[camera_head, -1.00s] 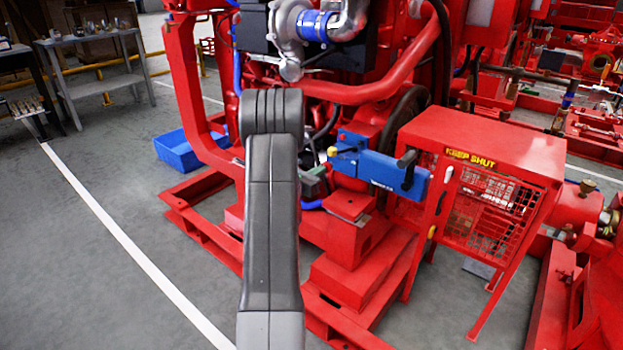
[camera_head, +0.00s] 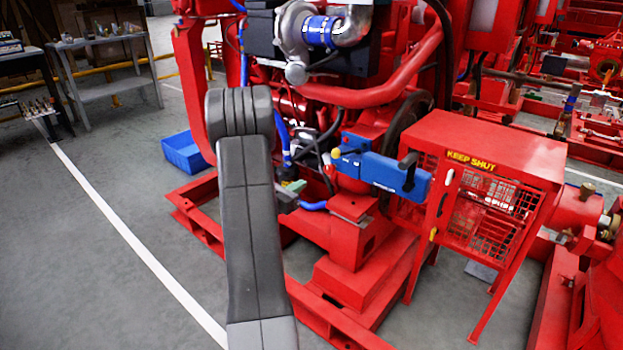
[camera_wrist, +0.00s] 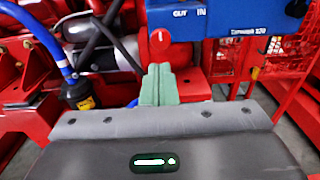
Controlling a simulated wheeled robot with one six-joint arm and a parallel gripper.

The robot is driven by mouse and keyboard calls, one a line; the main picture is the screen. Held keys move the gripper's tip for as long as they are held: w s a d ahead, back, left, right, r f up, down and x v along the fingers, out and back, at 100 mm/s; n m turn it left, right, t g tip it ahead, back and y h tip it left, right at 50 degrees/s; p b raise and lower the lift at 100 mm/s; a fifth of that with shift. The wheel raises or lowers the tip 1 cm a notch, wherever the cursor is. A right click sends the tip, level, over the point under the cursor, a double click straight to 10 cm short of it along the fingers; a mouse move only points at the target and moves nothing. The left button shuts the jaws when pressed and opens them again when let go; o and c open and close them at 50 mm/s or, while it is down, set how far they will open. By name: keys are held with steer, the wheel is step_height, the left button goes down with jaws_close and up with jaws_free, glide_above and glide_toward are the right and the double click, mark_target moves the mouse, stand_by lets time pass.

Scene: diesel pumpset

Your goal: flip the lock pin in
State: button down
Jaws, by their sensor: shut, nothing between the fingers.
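The blue box (camera_wrist: 228,20) fills the top of the wrist view, with "OUT" and "IN" printed on its face. A red knob with a small white mark (camera_wrist: 161,42), apparently the lock pin, sits below these labels, nearer "OUT". The blue box (camera_head: 385,172) also shows in the head view, mounted on the red engine. My gripper (camera_wrist: 158,84) has green fingers shut together with nothing between them. Its tips are just below the red knob in the wrist view; I cannot tell whether they touch. In the head view my gripper (camera_head: 296,187) is partly hidden behind my arm, left of the box.
A black handle (camera_head: 408,162) stands at the box's right end. A red "KEEP SHUT" guard cage (camera_head: 482,160) is to its right. Blue hose (camera_wrist: 50,42) and black pipes lie left of my gripper. Open floor (camera_head: 100,270) is at the left.

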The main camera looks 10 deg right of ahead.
steer(key=shift+v, duration=1.45)
